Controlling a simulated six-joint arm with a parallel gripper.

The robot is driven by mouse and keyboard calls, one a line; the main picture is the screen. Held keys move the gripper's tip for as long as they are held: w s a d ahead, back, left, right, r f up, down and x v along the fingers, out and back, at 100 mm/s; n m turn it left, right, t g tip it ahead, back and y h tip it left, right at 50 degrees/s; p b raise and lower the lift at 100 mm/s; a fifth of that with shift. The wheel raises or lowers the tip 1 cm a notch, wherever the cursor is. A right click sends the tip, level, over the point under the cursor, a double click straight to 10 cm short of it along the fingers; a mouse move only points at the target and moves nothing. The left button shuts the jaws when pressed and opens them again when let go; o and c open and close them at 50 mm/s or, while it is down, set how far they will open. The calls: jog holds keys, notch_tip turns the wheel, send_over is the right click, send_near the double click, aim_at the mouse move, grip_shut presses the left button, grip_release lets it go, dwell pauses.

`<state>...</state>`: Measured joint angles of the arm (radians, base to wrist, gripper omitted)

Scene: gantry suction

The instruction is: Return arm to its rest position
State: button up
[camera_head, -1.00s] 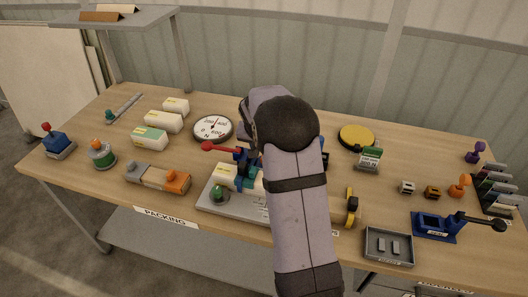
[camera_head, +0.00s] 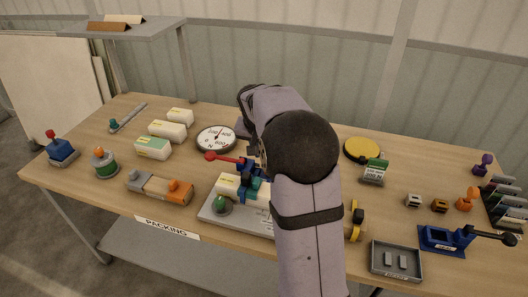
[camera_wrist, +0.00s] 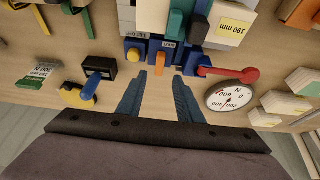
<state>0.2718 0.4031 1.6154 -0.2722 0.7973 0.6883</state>
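My arm (camera_head: 300,225) fills the middle of the head view and hides my gripper there. In the wrist view my gripper (camera_wrist: 161,78) is open, its two blue-grey fingers apart with nothing between them. Beyond the fingertips is the fixture with a small orange part (camera_wrist: 160,62) and a blue part with a red lever (camera_wrist: 235,74). In the head view this fixture's grey base plate (camera_head: 208,211) is partly behind my arm, with the red lever (camera_head: 222,157) showing to its left. The gripper appears clear of the fixture.
A round dial (camera_head: 216,139) and several white boxes (camera_head: 166,131) stand at the left. A yellow disc (camera_head: 364,149), a grey tray (camera_head: 396,276) and a blue press (camera_head: 445,238) are at the right. The overhead shelf (camera_head: 110,27) is at the back left.

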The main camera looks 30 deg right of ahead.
jog(key=s+a+f+n+g+y, duration=0.1)
jog(key=s+a+f+n, duration=0.1)
jog(key=s+a, duration=0.4)
jog(key=s+a+f+n+g+y+p, duration=0.1)
jog(key=s+a+n, duration=0.3)
jog(key=s, duration=0.8)
jog(key=s+a+f+n+g+y+p, duration=0.1)
jog(key=s+a+f+n, duration=0.2)
jog(key=s+a, duration=0.5)
jog(key=shift+s+a+f, duration=0.25)
jog(key=shift+s+a, duration=0.05)
jog(key=shift+s, duration=0.15)
